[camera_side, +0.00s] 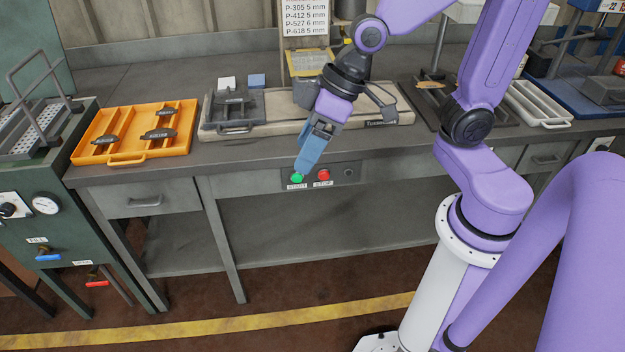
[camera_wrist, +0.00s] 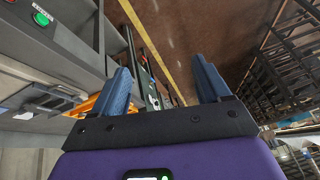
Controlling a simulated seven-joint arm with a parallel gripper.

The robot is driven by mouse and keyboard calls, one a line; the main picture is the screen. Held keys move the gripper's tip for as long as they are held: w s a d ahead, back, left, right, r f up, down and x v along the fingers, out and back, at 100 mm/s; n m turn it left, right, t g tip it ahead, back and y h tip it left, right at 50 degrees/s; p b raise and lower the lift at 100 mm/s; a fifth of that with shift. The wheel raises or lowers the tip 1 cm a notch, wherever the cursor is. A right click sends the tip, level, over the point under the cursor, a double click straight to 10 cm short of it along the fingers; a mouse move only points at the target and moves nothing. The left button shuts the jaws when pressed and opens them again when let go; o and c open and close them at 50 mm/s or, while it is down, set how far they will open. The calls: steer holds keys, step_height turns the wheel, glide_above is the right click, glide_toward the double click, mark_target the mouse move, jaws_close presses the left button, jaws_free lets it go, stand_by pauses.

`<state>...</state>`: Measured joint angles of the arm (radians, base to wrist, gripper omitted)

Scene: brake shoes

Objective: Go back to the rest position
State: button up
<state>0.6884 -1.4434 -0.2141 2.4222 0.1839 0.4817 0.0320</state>
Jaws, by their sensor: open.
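My gripper (camera_side: 304,167) is in front of the workbench edge in the side view, with its blue fingers pointing down toward the green START button (camera_side: 297,178). In that view the fingertips overlap the area just above the button; I cannot tell whether they touch it. The wrist view shows my gripper (camera_wrist: 166,82) with its two blue fingers wide apart and nothing between them. There the green button (camera_wrist: 41,19) lies off to the upper left, apart from the fingers.
An orange tray (camera_side: 125,160) with several dark brake shoes sits on the bench at left. The red STOP button (camera_side: 323,175) is right of the green one. The floor before the bench is clear.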

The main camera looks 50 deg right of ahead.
steer(key=s+d+f+n+g+h, duration=0.1)
steer(key=s+d+n+h, duration=0.1)
steer(key=s, duration=0.4)
steer(key=s+d+f+n+g+h, duration=0.1)
steer(key=s+d+n+g+h, duration=0.1)
steer(key=s+d+n, duration=0.2)
steer(key=s, duration=0.3)
steer(key=shift+s+d+f, duration=0.15)
steer(key=shift+s+d, duration=0.1)
steer(key=shift+d, duration=0.15)
stand_by(0.5)
